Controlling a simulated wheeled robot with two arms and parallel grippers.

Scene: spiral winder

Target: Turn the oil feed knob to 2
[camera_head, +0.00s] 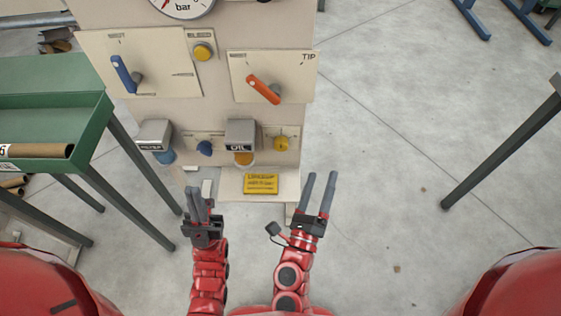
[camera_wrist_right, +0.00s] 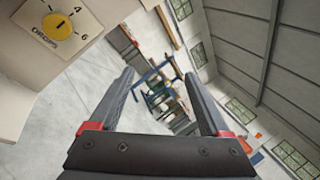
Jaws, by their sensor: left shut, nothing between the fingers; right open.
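The yellow round knob (camera_head: 282,143) sits on a small cream plate at the lower right of the panel, right of the box marked OIL (camera_head: 240,133). In the right wrist view the yellow knob (camera_wrist_right: 57,27) is at the upper left, on a plate reading DROPS with 4 and 6 legible. The knob's exact setting is too small to read surely. My right gripper (camera_head: 320,180) is open and empty, below and right of the knob, not touching it. Its fingers (camera_wrist_right: 158,78) show apart in the wrist view. My left gripper (camera_head: 195,192) is shut and empty, below the panel's left part.
The panel also carries a blue lever (camera_head: 124,75), an orange lever (camera_head: 263,90), a yellow button (camera_head: 202,51), a blue knob (camera_head: 205,148) and a pressure gauge (camera_head: 182,6). A green table (camera_head: 95,108) stands left. Open floor lies right of the panel.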

